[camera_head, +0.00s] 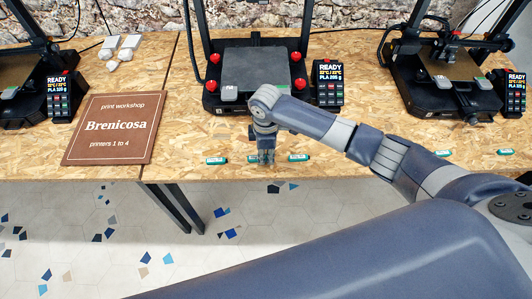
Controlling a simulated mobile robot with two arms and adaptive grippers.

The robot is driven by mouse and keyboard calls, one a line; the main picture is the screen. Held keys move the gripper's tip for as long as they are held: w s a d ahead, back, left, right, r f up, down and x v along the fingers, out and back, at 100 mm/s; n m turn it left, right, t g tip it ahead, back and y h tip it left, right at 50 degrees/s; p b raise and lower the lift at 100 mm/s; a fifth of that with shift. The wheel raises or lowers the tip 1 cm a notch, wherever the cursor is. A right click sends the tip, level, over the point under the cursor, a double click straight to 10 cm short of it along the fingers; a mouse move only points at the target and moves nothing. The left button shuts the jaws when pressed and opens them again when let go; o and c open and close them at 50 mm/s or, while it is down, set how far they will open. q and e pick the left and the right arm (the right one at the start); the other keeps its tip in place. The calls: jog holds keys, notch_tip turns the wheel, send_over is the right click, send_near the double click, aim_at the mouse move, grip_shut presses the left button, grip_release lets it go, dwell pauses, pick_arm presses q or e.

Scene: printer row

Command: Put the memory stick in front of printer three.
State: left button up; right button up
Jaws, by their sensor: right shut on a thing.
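My right gripper (264,158) points down at the front edge of the table, before the middle printer (254,68). It is shut on a small teal memory stick (253,159), which the fingers mostly hide. I cannot tell whether this stick touches the table. Other teal sticks lie close by, one to its left (216,160) and one to its right (299,157). Two more lie near the right printer, one stick (443,153) left of the other (506,152). No printer number is readable. My left gripper is not in view.
A brown sign (116,127) reading "Brenicosa, printers 1 to 4" lies left of the middle printer. The left printer (20,75) and right printer (450,75) stand on the chipboard table (185,120). White pieces (120,47) lie behind the sign. Bare board lies between sign and gripper.

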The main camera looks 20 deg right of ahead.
aim_at(266, 158)
jog(key=o, duration=0.8)
jog(key=shift+f, duration=0.15)
notch_tip(266, 158, up, 12)
jog(key=shift+r+b, duration=0.2)
jog(key=shift+b, duration=0.1)
